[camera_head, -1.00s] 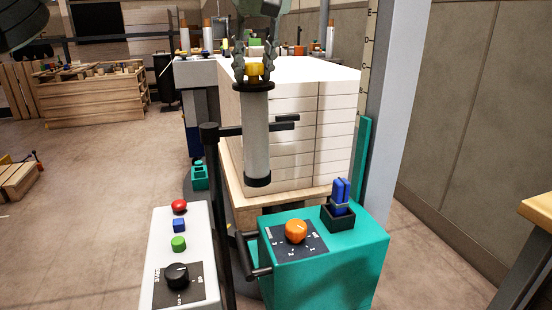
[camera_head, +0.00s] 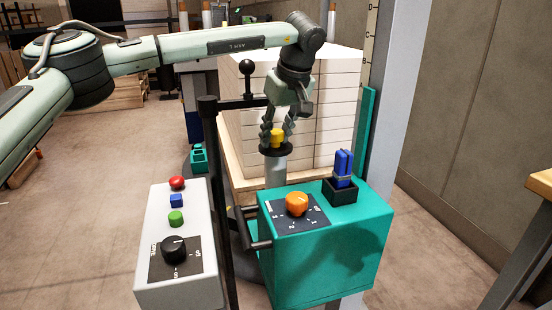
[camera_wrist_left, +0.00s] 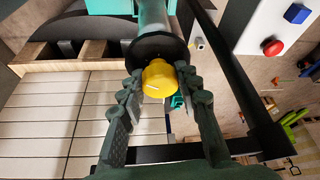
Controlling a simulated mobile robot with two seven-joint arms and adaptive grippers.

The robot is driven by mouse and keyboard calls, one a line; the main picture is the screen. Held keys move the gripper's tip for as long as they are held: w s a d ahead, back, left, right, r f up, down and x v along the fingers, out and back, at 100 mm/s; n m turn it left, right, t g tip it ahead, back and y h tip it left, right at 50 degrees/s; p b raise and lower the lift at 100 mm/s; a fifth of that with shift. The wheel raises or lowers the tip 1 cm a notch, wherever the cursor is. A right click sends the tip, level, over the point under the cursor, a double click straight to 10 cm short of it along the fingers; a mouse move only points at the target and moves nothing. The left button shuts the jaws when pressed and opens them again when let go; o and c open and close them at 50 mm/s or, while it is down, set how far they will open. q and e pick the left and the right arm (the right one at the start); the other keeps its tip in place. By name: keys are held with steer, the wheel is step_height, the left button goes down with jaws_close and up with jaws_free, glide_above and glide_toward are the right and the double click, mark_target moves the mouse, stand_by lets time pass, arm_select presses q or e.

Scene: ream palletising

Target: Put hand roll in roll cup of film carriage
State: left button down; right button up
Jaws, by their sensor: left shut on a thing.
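The hand roll (camera_head: 275,166) is a pale film tube with a black flange and a yellow knob on top. It hangs upright in front of the pallet stack, and its lower end is hidden behind the teal carriage box (camera_head: 325,245). My left gripper (camera_head: 277,136) points down and is shut on the yellow knob; the knob also shows between the fingers in the left wrist view (camera_wrist_left: 159,78). I cannot make out the roll cup, nor whether the roll touches it. My right gripper is not in view.
A white stack (camera_head: 340,110) stands on a wooden pallet behind the roll. A black post (camera_head: 212,180) with a side arm is left of it. A white control box (camera_head: 180,245) stands front left. The teal box carries an orange dial (camera_head: 297,204) and a blue-handled part (camera_head: 343,168).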

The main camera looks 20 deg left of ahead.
mark_target(278, 145)
arm_select(q)
steer(key=shift+f, duration=2.2)
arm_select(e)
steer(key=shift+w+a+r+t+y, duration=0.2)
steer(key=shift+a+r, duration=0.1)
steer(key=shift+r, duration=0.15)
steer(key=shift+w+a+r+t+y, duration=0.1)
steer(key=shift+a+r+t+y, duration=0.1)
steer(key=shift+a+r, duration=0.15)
arm_select(q)
steer(key=shift+f, duration=0.2)
steer(key=c, duration=1.1)
jaws_free()
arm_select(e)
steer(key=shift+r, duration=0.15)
arm_select(q)
steer(key=shift+r, duration=0.1)
steer(key=shift+d+r, duration=0.1)
steer(key=shift+r, duration=0.25)
steer(key=v, duration=1.1)
steer(key=shift+r+p, duration=0.15)
steer(key=shift+p, duration=0.15)
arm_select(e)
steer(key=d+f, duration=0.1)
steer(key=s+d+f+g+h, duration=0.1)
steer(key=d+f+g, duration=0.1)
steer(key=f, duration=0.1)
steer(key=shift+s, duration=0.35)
arm_select(q)
steer(key=shift+s, duration=0.1)
